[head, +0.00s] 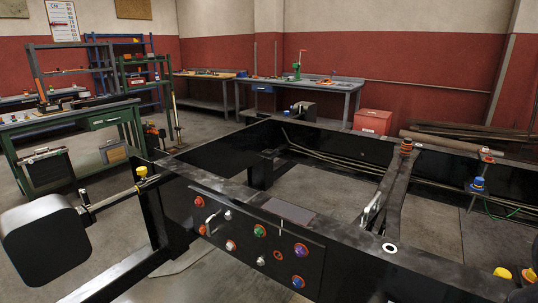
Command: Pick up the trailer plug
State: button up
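I cannot tell for sure which thing is the trailer plug. Yellow (502,272) and orange pieces show at the bottom right. My gripper is not in view.
The black chassis frame (440,268) fills the foreground, with open gaps between its beams. A black box (45,240) on an arm juts out at the left. A green workbench (75,121), grey tables (345,84) and a red box (373,121) stand behind. Concrete floor is free between them.

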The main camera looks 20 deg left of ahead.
aim_at(406, 146)
jog(key=i+j+u, duration=0.25)
jog(key=i+j, duration=0.3)
jog(key=i+j+u, duration=0.3)
jog(key=i+j, duration=0.2)
jog(key=i, duration=0.1)
